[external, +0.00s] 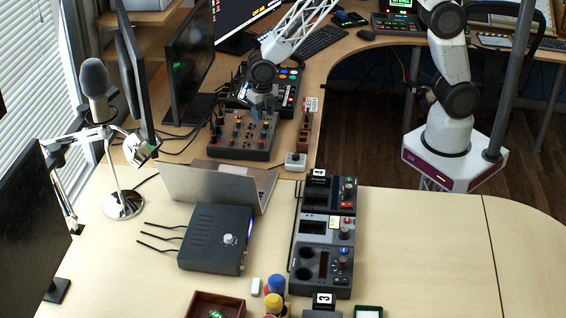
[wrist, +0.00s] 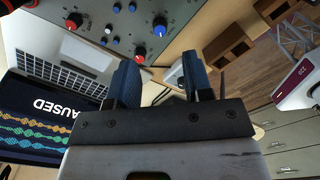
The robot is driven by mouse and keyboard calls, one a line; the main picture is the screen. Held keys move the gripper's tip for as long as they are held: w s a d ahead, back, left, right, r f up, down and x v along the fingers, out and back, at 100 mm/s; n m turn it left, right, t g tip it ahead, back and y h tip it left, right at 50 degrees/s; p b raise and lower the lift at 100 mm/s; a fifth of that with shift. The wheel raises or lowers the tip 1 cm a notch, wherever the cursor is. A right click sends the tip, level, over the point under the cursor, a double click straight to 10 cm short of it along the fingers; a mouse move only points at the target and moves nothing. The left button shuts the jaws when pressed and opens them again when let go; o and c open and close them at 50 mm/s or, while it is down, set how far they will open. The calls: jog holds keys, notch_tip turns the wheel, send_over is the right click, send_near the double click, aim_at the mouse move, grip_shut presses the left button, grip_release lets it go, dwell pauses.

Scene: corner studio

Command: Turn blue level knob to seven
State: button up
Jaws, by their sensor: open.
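My gripper (external: 262,108) is above a dark panel of knobs (external: 232,149) on the desk. In the wrist view my gripper (wrist: 163,78) has two blue fingers set apart, with nothing seen between them. The panel (wrist: 190,12) shows there beyond the fingertips. A large blue knob (wrist: 160,27) with tick marks around it sits on the panel near a red knob (wrist: 140,55). Smaller blue knobs (wrist: 117,7) are beside it. The fingers do not appear to touch the knobs. The numbers and the knob's pointer are too small to read.
A laptop (external: 218,182) stands open in front of the panel. A button panel (external: 284,84) is behind it. A small joystick box (external: 296,161) and stacked devices (external: 321,243) are to the right. A microphone (external: 96,90) and monitors (external: 188,66) stand on the left.

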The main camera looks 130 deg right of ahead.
aim_at(263, 131)
jog(key=shift+f, duration=0.1)
jog(key=shift+f, duration=3.8)
grip_shut()
